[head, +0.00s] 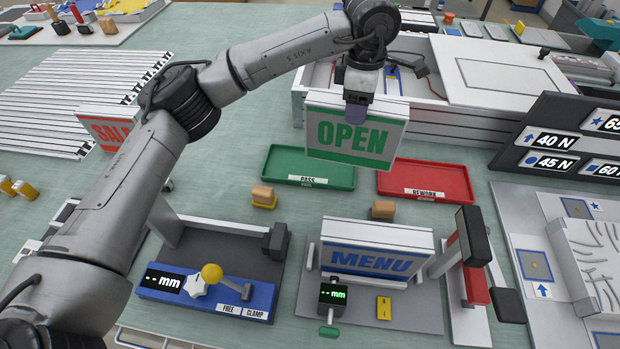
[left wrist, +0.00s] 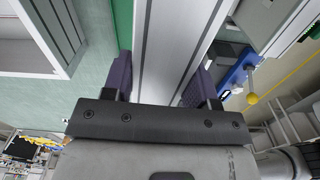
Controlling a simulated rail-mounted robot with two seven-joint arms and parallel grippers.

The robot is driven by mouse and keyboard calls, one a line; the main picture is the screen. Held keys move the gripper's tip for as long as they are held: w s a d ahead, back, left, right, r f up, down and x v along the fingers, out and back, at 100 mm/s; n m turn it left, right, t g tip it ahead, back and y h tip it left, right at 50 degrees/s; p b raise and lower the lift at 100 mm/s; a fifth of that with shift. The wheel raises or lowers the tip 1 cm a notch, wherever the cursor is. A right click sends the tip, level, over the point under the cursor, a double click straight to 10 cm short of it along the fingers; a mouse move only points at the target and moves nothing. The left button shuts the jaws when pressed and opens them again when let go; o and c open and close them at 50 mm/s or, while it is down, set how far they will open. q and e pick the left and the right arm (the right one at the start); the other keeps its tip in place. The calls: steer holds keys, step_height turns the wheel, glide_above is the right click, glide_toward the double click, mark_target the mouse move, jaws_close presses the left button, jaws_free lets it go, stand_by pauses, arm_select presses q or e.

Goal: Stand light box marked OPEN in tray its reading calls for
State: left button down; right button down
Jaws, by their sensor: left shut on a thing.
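In the left wrist view the purple fingers (left wrist: 160,84) lie on both sides of the box's pale edge (left wrist: 168,50). The green PASS tray (head: 284,167) lies below and slightly left of the box, and the red REWORK tray (head: 455,185) lies below right. Both trays look empty. My right gripper is not in view.
The MENU box (head: 372,262) stands in a fixture with a blank mm display (head: 333,295). A blue gauge base (head: 205,290), also reading blank, is left of it. The SALE box (head: 100,128) is partly behind my left arm. A dark board (head: 560,140) shows newton values.

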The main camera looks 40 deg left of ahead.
arm_select(q)
steer(key=a+f+b, duration=0.4)
steer(key=a+f, duration=0.7)
steer(key=a, duration=0.1)
steer(key=shift+f+n+b, duration=0.3)
steer(key=shift+f+n, duration=0.05)
steer(key=shift+n, duration=0.05)
steer(key=shift+w, duration=0.1)
steer(key=shift+c, duration=2.1)
jaws_free()
steer(key=shift+f, duration=0.2)
